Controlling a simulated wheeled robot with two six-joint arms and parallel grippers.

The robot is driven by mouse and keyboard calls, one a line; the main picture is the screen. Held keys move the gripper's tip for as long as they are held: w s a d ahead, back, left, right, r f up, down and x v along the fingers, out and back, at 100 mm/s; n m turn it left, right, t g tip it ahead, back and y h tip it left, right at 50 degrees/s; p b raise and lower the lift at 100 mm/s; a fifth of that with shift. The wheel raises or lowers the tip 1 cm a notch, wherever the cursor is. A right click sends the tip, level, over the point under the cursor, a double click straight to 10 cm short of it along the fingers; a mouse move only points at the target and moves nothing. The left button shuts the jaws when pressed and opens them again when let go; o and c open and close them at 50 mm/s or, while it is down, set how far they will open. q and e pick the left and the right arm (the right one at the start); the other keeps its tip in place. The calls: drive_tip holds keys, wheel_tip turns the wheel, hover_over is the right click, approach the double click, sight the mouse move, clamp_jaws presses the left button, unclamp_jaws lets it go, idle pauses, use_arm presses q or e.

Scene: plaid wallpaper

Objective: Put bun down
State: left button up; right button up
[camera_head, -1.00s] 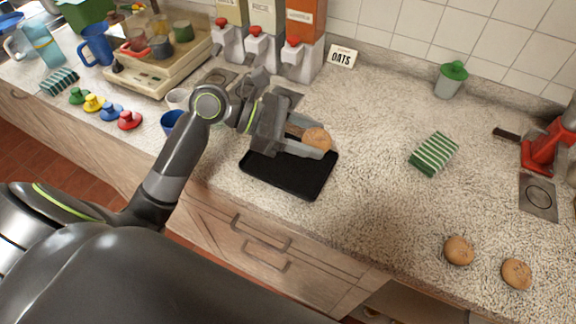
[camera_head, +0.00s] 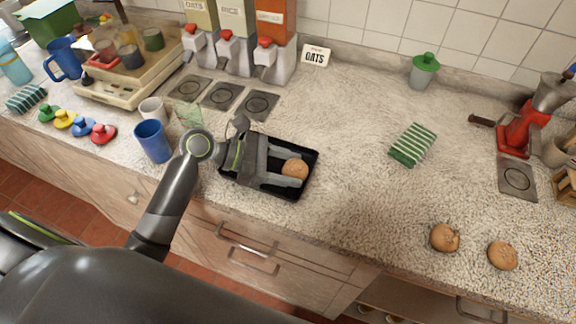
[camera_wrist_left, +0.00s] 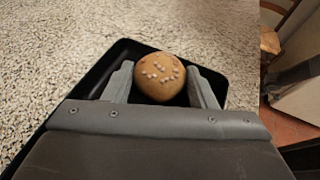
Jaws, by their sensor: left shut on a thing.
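A round brown bun (camera_head: 295,168) with pale seeds sits between the fingers of my left gripper (camera_head: 290,169), which is shut on it. The gripper is low over a black tray (camera_head: 308,152) near the counter's front edge. In the left wrist view the bun (camera_wrist_left: 158,77) shows between the two grey fingers (camera_wrist_left: 160,88), inside the outline of the tray (camera_wrist_left: 127,50). Whether the bun touches the tray floor cannot be told. Two more buns (camera_head: 445,237) (camera_head: 502,255) lie at the right front of the counter. My right gripper is not in view.
A striped green cloth (camera_head: 413,145) lies right of the tray. A blue cup (camera_head: 153,141), a white cup (camera_head: 153,110) and a clear glass (camera_head: 188,115) stand to its left. Dispensers (camera_head: 237,45) stand behind. The counter between tray and cloth is clear.

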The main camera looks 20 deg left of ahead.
use_arm(q)
drive_tip(key=o, duration=1)
drive_tip(key=shift+f, duration=0.1)
drive_tip(key=shift+c, duration=0.2)
drive_tip(key=shift+a, duration=0.1)
drive_tip(key=v, duration=1.2)
